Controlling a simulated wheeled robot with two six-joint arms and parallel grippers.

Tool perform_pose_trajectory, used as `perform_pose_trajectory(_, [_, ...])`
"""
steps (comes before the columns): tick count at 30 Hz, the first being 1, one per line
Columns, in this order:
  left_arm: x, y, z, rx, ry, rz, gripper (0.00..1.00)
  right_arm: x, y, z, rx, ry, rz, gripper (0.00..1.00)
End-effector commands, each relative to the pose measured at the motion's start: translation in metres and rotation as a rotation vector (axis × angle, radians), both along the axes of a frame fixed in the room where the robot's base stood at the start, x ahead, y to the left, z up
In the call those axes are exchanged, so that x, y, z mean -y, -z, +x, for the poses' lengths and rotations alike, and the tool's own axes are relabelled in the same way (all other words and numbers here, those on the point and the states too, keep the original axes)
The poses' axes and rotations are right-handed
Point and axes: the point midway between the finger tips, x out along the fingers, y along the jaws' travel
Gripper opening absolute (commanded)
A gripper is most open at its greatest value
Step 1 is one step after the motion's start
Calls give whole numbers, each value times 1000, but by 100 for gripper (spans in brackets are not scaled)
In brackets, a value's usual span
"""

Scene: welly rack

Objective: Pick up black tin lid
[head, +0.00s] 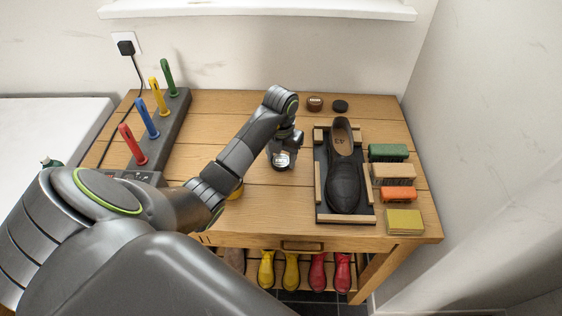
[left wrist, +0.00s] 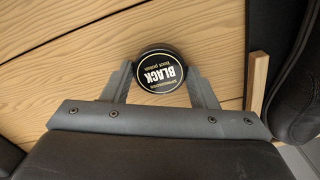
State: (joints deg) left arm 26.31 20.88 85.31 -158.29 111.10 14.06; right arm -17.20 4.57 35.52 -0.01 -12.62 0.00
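The black tin lid (left wrist: 160,73) is round, with a "BLACK" boot polish label facing up in the left wrist view. My left gripper (head: 282,160) is over the middle of the table, left of the black shoe. In the left wrist view its fingers (left wrist: 160,80) lie against both sides of the lid, with no clear gap. The gripper hides most of the lid in the head view. I cannot tell whether the lid touches the table. My right gripper is not in view.
The wooden table (head: 260,205) bears a dark shoe (head: 343,180) in a tray, several brushes and blocks at right, and a rack with coloured handles (head: 165,130) at left. A brown tin (head: 315,103) and a black round piece (head: 341,106) stand at the back.

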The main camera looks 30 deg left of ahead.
Motion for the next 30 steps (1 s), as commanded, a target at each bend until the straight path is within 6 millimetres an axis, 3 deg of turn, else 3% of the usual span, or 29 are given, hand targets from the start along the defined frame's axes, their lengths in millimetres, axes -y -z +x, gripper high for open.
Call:
perform_pose_trajectory(1, [0,0,0,0,0,0,46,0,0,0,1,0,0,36])
perform_pose_trajectory(5, [0,0,0,1,0,0,30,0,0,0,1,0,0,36])
perform_pose_trajectory(17, [0,-5,1,3,0,0,30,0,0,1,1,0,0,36])
perform_pose_trajectory(23, [-1,-29,1,7,1,2,30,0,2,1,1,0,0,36])
perform_pose_trajectory(30, [0,-62,0,1,0,0,30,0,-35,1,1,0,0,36])
